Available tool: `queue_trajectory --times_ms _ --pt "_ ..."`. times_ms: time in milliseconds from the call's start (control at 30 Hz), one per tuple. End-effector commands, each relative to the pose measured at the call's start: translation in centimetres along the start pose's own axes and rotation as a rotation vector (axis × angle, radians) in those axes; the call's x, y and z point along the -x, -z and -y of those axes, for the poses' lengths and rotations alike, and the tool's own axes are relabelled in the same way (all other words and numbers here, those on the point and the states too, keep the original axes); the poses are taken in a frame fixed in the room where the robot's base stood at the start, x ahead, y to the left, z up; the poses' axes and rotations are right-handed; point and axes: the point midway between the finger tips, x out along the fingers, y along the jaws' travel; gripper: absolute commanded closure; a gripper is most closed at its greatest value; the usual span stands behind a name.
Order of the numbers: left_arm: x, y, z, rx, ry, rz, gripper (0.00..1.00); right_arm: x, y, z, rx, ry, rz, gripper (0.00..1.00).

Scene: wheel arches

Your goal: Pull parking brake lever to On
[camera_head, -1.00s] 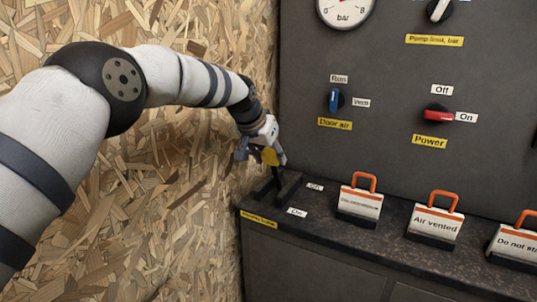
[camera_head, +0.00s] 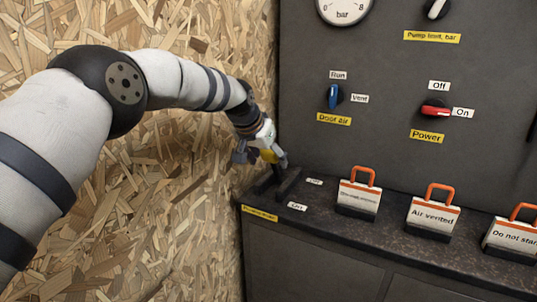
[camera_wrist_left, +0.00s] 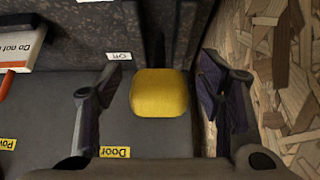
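The parking brake lever stands at the left end of the console, with a yellow knob (camera_head: 268,156) on top and a dark base (camera_head: 288,184). An Off label (camera_head: 314,181) lies beside it towards the panel, and an On label (camera_head: 297,206) nearer the front edge. I cannot tell the lever's exact setting. My left gripper (camera_head: 266,158) is at the knob. In the left wrist view its fingers (camera_wrist_left: 157,98) are open on both sides of the yellow knob (camera_wrist_left: 160,93), with a gap on each side. My right gripper is not in view.
Several tags with orange handles, one reading Air vented (camera_head: 433,217), stand on the console (camera_head: 330,242) to the right. The panel carries a blue Door air switch (camera_head: 333,96) and a red Power switch (camera_head: 436,111). A chipboard wall (camera_head: 185,190) is close on the left.

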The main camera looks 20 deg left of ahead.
Motion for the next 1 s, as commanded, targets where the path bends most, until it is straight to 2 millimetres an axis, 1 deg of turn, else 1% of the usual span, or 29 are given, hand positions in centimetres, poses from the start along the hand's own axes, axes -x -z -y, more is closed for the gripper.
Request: queue_trajectory --times_ms 167,267,367,500,600,700,800,1000 --pt "0.3 0.3 0.0 0.000 0.000 -0.007 0.38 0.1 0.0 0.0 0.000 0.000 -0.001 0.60" --pt "1.1 0.5 0.0 -0.001 0.001 -0.012 0.38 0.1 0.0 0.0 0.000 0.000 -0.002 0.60" --pt "3.3 0.5 0.0 -0.001 0.001 -0.013 0.38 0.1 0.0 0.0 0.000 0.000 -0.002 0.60" --pt "7.3 0.4 0.0 0.000 0.001 -0.012 0.38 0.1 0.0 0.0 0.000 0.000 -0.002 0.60" --pt "9.6 0.2 0.0 0.001 0.001 -0.009 0.38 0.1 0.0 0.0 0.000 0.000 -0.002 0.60" --pt "11.2 0.2 0.0 0.000 0.001 -0.007 0.38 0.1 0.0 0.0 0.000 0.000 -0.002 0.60" --pt "12.1 0.1 0.0 0.001 0.001 -0.006 0.38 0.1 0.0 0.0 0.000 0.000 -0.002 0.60" --pt "12.2 0.1 0.0 0.001 0.001 -0.005 0.38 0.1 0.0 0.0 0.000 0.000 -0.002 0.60"
